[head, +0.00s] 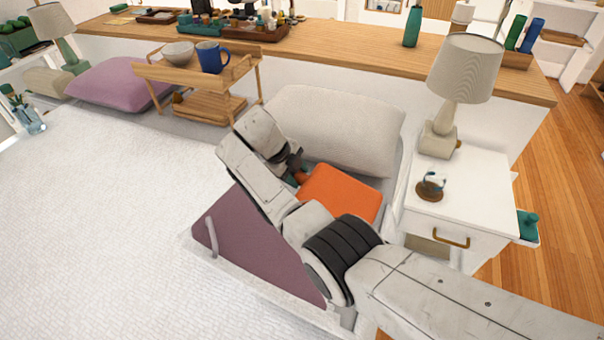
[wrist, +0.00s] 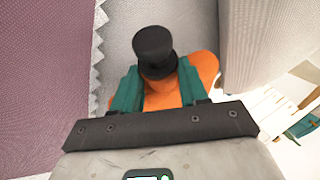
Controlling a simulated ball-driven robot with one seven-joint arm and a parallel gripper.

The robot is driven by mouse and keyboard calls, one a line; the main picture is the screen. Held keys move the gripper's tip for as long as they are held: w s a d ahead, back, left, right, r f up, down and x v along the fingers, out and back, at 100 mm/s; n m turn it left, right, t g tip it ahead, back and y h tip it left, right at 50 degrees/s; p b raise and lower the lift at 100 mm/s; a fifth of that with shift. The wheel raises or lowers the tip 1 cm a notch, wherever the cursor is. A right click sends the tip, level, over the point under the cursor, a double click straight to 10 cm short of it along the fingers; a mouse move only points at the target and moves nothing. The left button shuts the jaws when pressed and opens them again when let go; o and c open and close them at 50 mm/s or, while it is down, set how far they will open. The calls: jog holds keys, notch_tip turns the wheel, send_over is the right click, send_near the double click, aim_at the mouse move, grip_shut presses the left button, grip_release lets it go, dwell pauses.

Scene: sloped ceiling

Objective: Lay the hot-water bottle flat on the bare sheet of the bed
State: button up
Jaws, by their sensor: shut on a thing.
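The hot-water bottle (head: 341,194) is orange, with its broad face showing in the head view beside the pillow. The wrist view shows its black stopper (wrist: 154,48) and orange shoulder (wrist: 203,68). My gripper (head: 297,173) is shut on its neck end, with a teal finger on each side in the wrist view (wrist: 158,82). The bed (head: 95,210) has a white textured cover on the left. A grey strip of sheet (wrist: 118,38) shows between the purple blanket (head: 245,235) and the pillow. Whether the bottle touches the bed is unclear; my arm hides part.
A pale pillow (head: 335,125) lies at the bed's head. A white nightstand (head: 470,195) with a lamp (head: 462,80) stands to the right. A wooden tray table (head: 205,95) with a bowl and blue mug stands behind, near a mauve pillow (head: 118,83).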

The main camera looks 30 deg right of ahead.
jog(key=shift+w+a+f+g+h+b, duration=0.15)
jog(key=shift+f+b, duration=0.35)
jog(key=shift+b, duration=0.85)
jog(key=shift+w+a+f+g+h+b, duration=0.2)
jog(key=shift+f+b, duration=0.3)
jog(key=shift+b, duration=0.8)
jog(key=shift+d, duration=0.15)
jog(key=o, duration=1.3)
jog(key=shift+o, duration=0.2)
jog(key=shift+s+f, duration=0.1)
jog(key=shift+f, duration=0.05)
jog(key=v, duration=1.1)
jog(key=shift+d+r+p, duration=0.15)
jog(key=shift+r+p, duration=0.05)
jog(key=shift+p, duration=0.2)
